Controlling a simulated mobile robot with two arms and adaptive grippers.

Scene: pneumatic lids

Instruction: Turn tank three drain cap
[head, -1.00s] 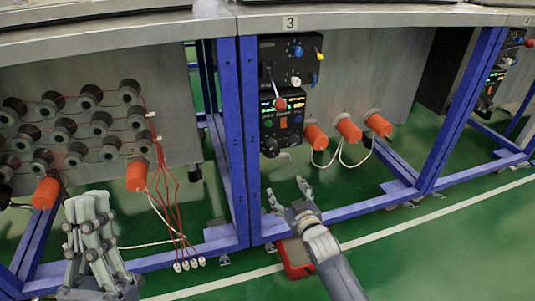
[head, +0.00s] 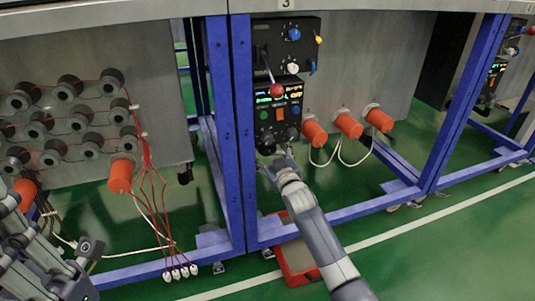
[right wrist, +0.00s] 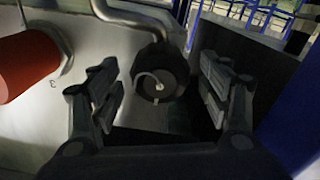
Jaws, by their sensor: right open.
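Tank three (head: 375,75) is the grey metal tank under the label 3 (head: 286,4). In the right wrist view, a round black cap (right wrist: 160,72) with a pale loop on its face sits low on the tank, below a bent metal pipe. My right gripper (right wrist: 160,92) is open, with one finger to each side of the cap in that view; no contact shows. In the head view the right gripper (head: 275,163) is just below the control box and largely hides the cap. My left gripper (head: 35,235) is at the lower left; its finger opening is unclear.
A control box (head: 278,110) with a red-knobbed lever is above the right gripper. Orange caps (head: 314,133) with white cords line the tank to its right. Blue frame posts (head: 242,130) stand close on the left. A red box (head: 298,262) lies on the green floor.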

